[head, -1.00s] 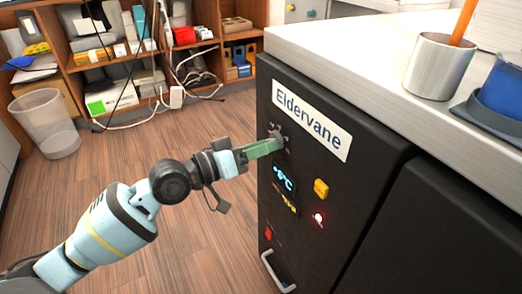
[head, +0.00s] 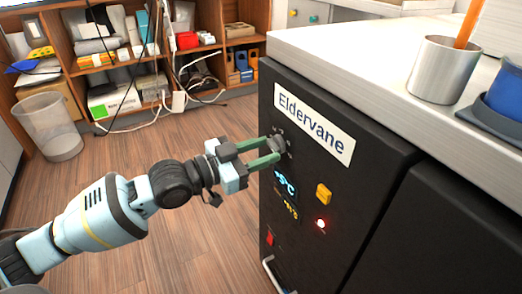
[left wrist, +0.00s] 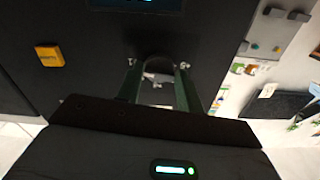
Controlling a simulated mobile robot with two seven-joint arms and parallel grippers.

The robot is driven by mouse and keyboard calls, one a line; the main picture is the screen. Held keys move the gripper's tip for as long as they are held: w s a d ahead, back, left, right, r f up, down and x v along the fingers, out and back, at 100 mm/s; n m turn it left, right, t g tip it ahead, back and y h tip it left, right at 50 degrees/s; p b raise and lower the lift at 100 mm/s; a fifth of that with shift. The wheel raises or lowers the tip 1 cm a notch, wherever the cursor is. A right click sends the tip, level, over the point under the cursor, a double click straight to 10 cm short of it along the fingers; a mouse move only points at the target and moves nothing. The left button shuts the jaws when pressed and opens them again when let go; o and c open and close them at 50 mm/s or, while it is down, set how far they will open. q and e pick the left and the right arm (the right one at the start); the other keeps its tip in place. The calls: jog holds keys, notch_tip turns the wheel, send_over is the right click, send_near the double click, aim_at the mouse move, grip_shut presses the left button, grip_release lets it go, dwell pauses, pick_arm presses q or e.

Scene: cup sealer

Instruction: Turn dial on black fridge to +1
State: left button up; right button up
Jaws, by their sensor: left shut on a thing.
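The black fridge (head: 345,200) stands at the right in the head view, with an "Eldervane" label near its top. Its round grey dial (head: 278,146) sits left of and below the label. A display (head: 286,187) under the dial reads what looks like +5°C, with a smaller yellow reading below it. My left gripper (head: 268,153) has its two green fingers around the dial, one on each side. In the left wrist view the dial (left wrist: 156,66) sits between the fingertips, its markings mostly hidden. My right gripper is not in view.
A yellow button (head: 323,194), a lit red light (head: 321,224) and a handle (head: 278,278) are on the fridge front. A metal cup (head: 440,70) stands on the countertop (head: 370,65). A bin (head: 47,126) and shelves stand at the back left. The floor between is clear.

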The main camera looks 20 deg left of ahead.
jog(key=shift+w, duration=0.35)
pick_arm(q)
jog(key=o, duration=1)
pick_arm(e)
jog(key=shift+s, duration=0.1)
pick_arm(q)
jog(key=shift+a, duration=0.1)
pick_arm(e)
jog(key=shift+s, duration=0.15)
pick_arm(q)
jog(key=p+v, duration=0.1)
jog(key=v, duration=0.6)
jog(key=shift+s+a+p, duration=0.15)
jog(key=shift+s+p, duration=0.2)
jog(key=shift+p, duration=0.05)
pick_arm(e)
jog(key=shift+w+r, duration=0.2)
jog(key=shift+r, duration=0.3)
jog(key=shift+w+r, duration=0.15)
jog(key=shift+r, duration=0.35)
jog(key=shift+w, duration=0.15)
